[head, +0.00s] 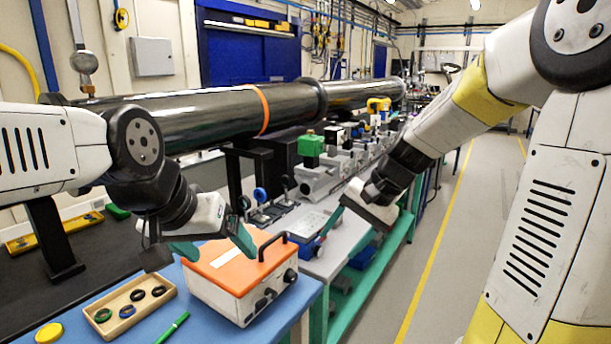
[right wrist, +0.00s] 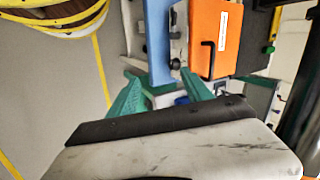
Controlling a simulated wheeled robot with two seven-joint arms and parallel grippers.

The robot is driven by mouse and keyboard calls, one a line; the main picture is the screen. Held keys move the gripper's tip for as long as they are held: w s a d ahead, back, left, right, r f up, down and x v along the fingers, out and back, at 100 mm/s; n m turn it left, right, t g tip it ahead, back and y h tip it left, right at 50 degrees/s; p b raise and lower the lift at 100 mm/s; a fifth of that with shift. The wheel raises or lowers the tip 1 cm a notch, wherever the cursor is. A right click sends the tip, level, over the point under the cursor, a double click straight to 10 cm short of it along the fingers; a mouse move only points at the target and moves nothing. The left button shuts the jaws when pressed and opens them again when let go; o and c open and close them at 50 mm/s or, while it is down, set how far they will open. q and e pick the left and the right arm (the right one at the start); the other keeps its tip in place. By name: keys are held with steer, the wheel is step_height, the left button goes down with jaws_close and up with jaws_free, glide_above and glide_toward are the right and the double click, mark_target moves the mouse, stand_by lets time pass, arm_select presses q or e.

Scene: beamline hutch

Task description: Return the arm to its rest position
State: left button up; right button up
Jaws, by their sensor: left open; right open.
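My left gripper (head: 213,246) is open and empty, its two teal fingers spread just above or in front of the orange-topped box (head: 225,258). I cannot tell if they touch it. My right gripper (head: 336,222) is held out over the aisle side of the bench, pointing down and left, with one teal finger clearly showing. In the right wrist view, both teal fingers of the right gripper (right wrist: 162,90) are apart with nothing between them. The orange box top with its black handle (right wrist: 214,38) lies beyond them.
A wooden tray (head: 120,327) with several coloured rings, a green pen (head: 172,327) and a yellow disc (head: 48,334) lie on the blue bench. A long black pipe (head: 200,115) runs behind. Optics stand on the grey bench. The aisle floor (head: 450,240) at right is clear.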

steer(key=s+d+r+n+t+h, duration=0.1)
steer(key=s+d+r+n+t, duration=0.1)
steer(key=s, duration=0.5)
steer(key=s+d+r+n+t+h, duration=0.2)
steer(key=s+d+r+n, duration=0.1)
steer(key=s, duration=0.4)
steer(key=shift+s+d+r, duration=0.15)
steer(key=shift+d+r, duration=0.5)
steer(key=shift+r, duration=0.4)
